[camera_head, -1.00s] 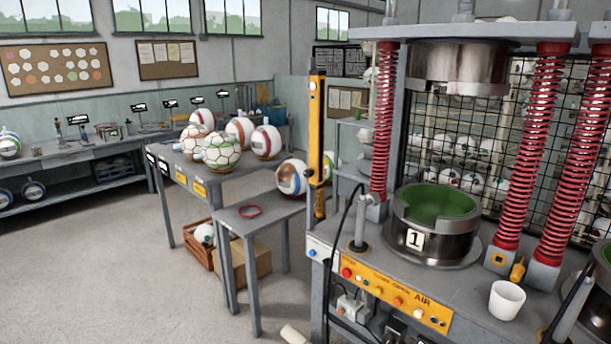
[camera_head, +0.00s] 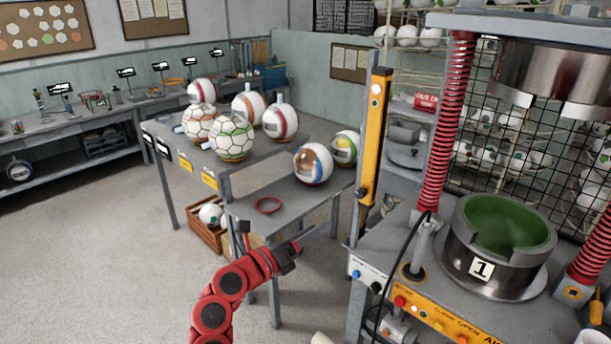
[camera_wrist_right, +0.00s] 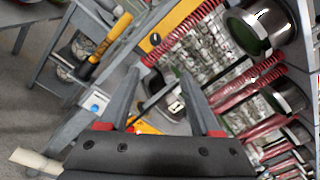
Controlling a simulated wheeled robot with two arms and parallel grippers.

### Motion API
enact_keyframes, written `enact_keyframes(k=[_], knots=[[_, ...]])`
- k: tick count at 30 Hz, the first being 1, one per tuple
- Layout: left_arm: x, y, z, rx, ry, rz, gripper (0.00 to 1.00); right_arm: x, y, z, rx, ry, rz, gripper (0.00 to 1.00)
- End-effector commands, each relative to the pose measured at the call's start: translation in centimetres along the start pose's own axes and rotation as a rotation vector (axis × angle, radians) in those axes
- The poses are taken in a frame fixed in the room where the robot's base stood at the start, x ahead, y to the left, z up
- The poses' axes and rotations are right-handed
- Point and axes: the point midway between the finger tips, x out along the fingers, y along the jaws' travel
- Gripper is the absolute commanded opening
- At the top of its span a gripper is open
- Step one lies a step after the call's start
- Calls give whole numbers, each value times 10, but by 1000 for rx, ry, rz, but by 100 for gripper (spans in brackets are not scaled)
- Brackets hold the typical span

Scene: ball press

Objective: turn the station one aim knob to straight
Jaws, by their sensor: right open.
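Station one is the press with a dark metal mould (camera_head: 490,262) marked 1 and lined green, at the right of the head view.
A yellow post (camera_head: 374,135) and a black cable stand by the press's left side. A red spring column (camera_head: 447,120) rises beside the mould. The floor at left is clear.

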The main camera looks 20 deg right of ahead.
Motion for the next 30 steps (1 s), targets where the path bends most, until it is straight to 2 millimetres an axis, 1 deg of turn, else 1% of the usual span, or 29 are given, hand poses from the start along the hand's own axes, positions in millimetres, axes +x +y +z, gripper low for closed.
enact_keyframes(k=[1, 3, 5, 7, 11, 21, 25, 30], knots=[[2, 0, 0, 0, 0, 0, 50, -2, 1, 7, 16, -1, 21, 64], [4, 0, -1, 0, 0, 0, 50, -1, 4, 10, 26, -1, 38, 64], [6, 0, -1, 0, 0, 0, 50, 4, 5, 11, 26, -2, 40, 64], [10, 0, -2, 0, 0, 0, 50, 14, 4, 11, 24, -2, 37, 64], [21, -1, -4, 0, 0, 0, 50, 41, 3, 12, 21, -1, 34, 64], [51, -2, -9, 0, 0, 0, 50, 122, 6, 12, 20, -2, 33, 64], [58, -3, -10, 0, 0, 0, 50, 146, 8, 10, 19, 1, 34, 64], [64, -3, -11, 0, 0, 0, 50, 165, 10, 10, 21, -3, 37, 64]])
